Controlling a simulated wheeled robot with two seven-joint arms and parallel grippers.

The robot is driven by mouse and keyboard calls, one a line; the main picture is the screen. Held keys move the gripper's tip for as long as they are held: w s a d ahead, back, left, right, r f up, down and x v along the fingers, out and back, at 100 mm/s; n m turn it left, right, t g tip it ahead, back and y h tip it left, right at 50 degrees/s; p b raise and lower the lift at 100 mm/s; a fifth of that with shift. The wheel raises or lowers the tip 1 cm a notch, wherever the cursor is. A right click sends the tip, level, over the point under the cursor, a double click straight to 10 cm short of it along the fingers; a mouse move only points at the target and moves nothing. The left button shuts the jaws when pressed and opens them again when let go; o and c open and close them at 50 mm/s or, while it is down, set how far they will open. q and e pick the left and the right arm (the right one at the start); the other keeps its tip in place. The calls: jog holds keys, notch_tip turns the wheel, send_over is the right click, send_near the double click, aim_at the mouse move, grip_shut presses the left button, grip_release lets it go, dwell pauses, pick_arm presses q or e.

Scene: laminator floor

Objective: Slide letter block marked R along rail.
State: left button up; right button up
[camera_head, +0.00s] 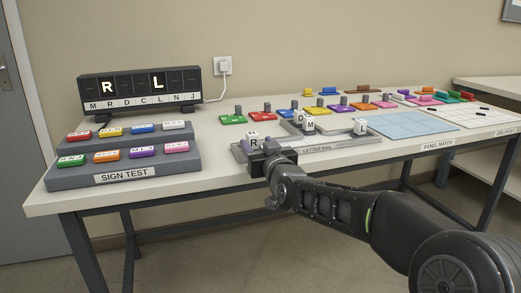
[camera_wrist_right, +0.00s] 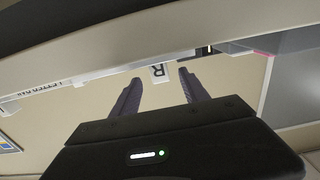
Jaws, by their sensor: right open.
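The white letter block marked R (camera_head: 253,137) stands at the left end of the grey letter rail (camera_head: 345,141) in the head view. The block also shows in the right wrist view (camera_wrist_right: 158,71), in line with the space between my two fingers. My right gripper (camera_head: 257,152) is at the front of the rail's left end, close to the R block. Its fingers (camera_wrist_right: 160,88) are apart with nothing between them; I cannot tell whether they touch the block. My left gripper is not in view.
Coloured pieces stand behind the rail. The sign test stand (camera_head: 125,169) is at left, the light blue panel (camera_head: 405,125) at right.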

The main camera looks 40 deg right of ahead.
aim_at(254, 140)
jog(key=shift+b+x, duration=0.3)
jog(key=shift+x, duration=2.4)
jog(key=shift+c, duration=0.2)
grip_shut()
